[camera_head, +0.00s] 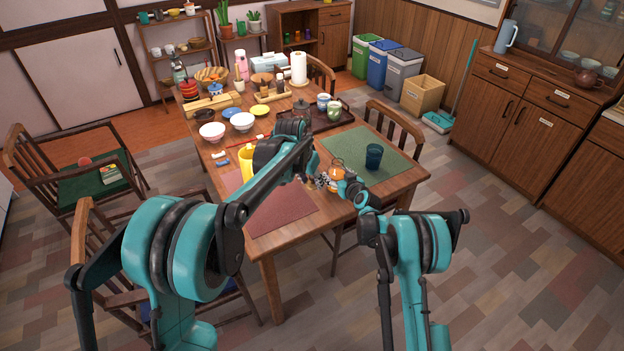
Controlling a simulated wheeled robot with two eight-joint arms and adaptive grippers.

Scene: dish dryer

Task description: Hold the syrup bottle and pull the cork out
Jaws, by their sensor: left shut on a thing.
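A small amber-orange object, which looks like the syrup bottle (336,173), is at the middle of the table's near side, between the two mats. My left gripper (320,179) reaches it from the left and is shut on it. My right gripper (343,186) is close against its near right side; its fingers are too small and overlapped to tell whether they are open or touching. The cork cannot be made out among the grippers. Whether the bottle stands on the table or is lifted is not clear.
The wooden table (270,268) carries a reddish mat (285,212) and a green mat (350,145) with a dark blue cup (374,156). A yellow item (246,160) is partly behind my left arm. Bowls, a tray (342,116) and several other items crowd the far half.

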